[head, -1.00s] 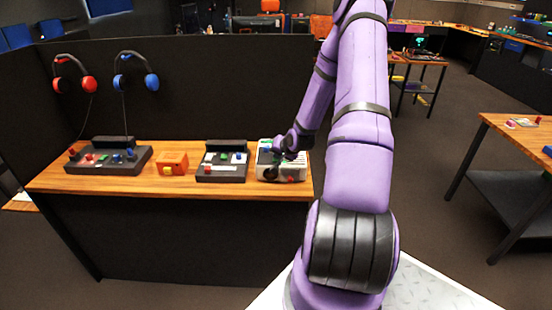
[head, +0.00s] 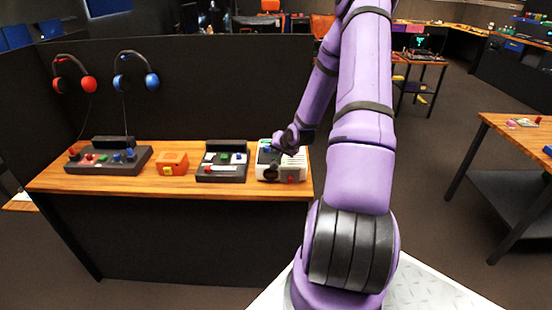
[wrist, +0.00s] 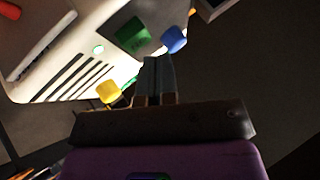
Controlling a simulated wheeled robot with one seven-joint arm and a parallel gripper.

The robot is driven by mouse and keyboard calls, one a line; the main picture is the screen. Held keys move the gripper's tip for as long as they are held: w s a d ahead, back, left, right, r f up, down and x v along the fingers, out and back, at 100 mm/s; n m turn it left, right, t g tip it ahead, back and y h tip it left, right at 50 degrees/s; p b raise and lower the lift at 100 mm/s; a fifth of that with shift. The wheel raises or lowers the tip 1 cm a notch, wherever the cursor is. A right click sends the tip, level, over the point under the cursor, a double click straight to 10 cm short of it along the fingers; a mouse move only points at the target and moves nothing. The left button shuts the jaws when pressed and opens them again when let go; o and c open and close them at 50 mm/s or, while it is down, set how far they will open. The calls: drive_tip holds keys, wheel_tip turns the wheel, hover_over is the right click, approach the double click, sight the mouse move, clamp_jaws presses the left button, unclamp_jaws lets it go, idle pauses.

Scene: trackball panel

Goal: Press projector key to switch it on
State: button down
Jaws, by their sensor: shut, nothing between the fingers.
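A white projector-like device (head: 294,163) stands at the right end of the wooden bench. It fills the upper left of the wrist view (wrist: 75,30), with a large green key (wrist: 134,35), a blue key (wrist: 174,39), a yellow key (wrist: 108,91) and a small lit green spot (wrist: 98,49). No label on the keys can be read. My gripper (wrist: 153,62) is shut and empty, its tips close to the green and blue keys. I cannot tell whether they touch. In the head view my purple wrist hangs over the device and partly hides it.
Left of the device stand a dark panel (head: 221,174) with coloured keys, an orange box (head: 172,162) and a wider dark console (head: 100,164). A black partition (head: 220,80) with red and blue headphones rises behind the bench.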

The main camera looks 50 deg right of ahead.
drive_tip(key=shift+r, duration=2.5)
